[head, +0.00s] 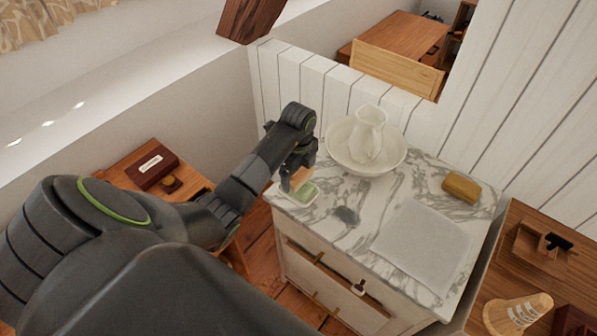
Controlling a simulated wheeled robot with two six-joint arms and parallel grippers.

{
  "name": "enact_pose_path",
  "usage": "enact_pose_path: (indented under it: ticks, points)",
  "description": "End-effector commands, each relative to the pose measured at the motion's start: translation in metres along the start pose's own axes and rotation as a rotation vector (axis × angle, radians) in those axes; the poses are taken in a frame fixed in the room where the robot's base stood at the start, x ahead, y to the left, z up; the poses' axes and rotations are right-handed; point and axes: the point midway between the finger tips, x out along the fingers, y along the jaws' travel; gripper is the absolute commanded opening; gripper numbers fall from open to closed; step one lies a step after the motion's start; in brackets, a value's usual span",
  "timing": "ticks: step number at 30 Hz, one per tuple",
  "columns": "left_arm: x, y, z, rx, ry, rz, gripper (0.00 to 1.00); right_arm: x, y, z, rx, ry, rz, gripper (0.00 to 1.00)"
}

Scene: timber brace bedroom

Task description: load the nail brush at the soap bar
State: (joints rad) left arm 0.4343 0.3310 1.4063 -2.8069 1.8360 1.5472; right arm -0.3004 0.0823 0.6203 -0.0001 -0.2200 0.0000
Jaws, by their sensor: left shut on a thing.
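My left gripper (290,181) is over the front left corner of the marble top, shut on the nail brush (302,177), a small light-wood piece. My right gripper is not in view.
Wooden tables stand left and right. The panelled wall is behind.

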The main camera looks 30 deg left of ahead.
Motion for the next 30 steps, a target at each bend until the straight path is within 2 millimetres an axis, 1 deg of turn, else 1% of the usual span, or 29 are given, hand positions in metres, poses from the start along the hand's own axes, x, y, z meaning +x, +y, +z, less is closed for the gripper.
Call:
enact_pose_path:
  ticks: [22,30]
  points:
    - [0.0095,-0.0001,0.0000,0.000,0.000,0.000,0.68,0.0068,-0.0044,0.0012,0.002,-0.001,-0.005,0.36]
    - [0.0090,-0.0001,0.0000,0.000,0.000,0.000,0.68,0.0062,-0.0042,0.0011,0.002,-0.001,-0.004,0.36]
